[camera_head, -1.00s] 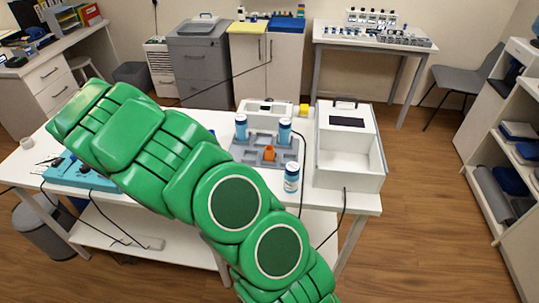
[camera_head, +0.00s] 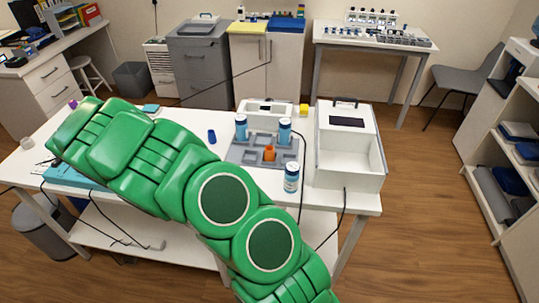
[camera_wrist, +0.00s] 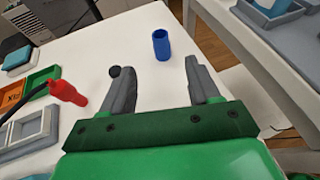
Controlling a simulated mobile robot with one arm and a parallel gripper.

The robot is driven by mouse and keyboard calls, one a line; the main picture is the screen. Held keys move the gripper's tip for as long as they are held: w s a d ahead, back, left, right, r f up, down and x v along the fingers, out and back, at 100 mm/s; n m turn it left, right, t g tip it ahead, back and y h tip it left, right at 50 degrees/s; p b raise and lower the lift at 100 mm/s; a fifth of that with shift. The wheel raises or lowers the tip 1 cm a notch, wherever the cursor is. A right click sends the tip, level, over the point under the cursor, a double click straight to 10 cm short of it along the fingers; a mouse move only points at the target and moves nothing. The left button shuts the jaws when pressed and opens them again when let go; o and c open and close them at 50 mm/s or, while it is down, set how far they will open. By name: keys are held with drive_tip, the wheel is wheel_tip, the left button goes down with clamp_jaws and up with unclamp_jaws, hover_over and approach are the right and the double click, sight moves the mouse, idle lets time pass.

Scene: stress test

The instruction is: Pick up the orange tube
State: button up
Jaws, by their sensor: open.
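The orange tube (camera_head: 269,154) stands in a slot of the grey rack (camera_head: 240,155) on the white table, between two blue-and-white bottles in the head view. I cannot make it out in the wrist view. My green arm crosses the left half of the table in the head view and hides my gripper there. In the wrist view my gripper (camera_wrist: 157,68) is open and empty, its two grey fingers apart over the white surface. A blue cylinder (camera_wrist: 161,44) stands just beyond the fingertips. A red handled object (camera_wrist: 68,92) lies to their left.
Blue-and-white bottles (camera_head: 241,127), (camera_head: 285,131) and (camera_head: 291,178) stand at the rack. A white open box (camera_head: 348,155) is right of it, a white device (camera_head: 266,108) behind. A blue cylinder (camera_head: 212,136) stands left of the rack, with bare table around it.

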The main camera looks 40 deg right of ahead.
sight(272, 148)
drive_tip(key=s+d+r+m+g, duration=0.2)
drive_tip(key=s+d, duration=0.1)
drive_tip(key=s, duration=0.4)
drive_tip(key=s+d+r+m+g+h, duration=0.1)
drive_tip(key=s+d, duration=0.3)
drive_tip(key=s, duration=0.4)
drive_tip(key=s+d+r+m+g, duration=0.3)
drive_tip(key=s+r, duration=0.1)
drive_tip(key=s, duration=0.4)
drive_tip(key=shift+d+r+h, duration=0.1)
drive_tip(key=shift+d+h, duration=0.3)
drive_tip(key=shift+s+d, duration=0.1)
drive_tip(key=shift+d, duration=0.1)
drive_tip(key=shift+x, duration=3.7)
drive_tip(key=shift+c, duration=0.3)
drive_tip(key=c, duration=1)
